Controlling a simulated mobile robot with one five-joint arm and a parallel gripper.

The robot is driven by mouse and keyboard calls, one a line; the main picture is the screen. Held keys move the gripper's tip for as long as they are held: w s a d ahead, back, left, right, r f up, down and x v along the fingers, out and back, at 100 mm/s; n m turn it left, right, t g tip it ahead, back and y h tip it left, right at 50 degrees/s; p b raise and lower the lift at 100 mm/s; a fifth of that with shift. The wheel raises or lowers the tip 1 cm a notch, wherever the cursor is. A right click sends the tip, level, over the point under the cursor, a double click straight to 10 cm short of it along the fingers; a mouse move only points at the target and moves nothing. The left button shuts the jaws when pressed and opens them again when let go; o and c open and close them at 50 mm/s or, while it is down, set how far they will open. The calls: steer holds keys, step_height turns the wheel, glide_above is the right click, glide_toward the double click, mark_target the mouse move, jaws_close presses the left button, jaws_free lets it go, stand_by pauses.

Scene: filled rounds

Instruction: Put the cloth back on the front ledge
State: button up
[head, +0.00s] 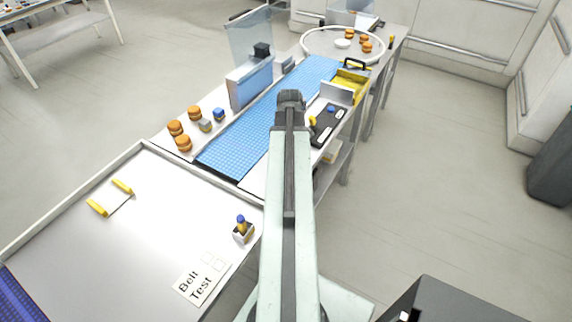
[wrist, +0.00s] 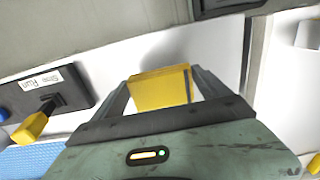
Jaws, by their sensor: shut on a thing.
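My gripper (wrist: 163,84) is shut on a folded yellow cloth (wrist: 158,92) in the wrist view, with a finger at each side of it. The cloth is above a white surface, the front ledge (wrist: 110,62); I cannot tell whether it touches. In the head view the ledge (head: 258,180) runs along the right side of the blue belt. My arm's end (head: 290,100) is over that side, and the cloth and fingertips are hidden behind it.
A dark control box (head: 328,124) with a yellow lever and blue button sits on the ledge; it also shows in the wrist view (wrist: 48,98). A yellow tray (head: 350,84) lies farther along. Several orange buns (head: 183,143) stand left of the blue belt (head: 240,138).

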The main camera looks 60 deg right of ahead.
steer(key=shift+w, duration=0.25)
steer(key=shift+w+a+f, duration=0.2)
steer(key=shift+w, duration=0.35)
step_height(320, 180, down, 4)
steer(key=b, duration=0.4)
steer(key=shift+s+r, duration=0.15)
steer(key=shift+r, duration=0.25)
steer(key=shift+f, duration=0.15)
steer(key=o, duration=1)
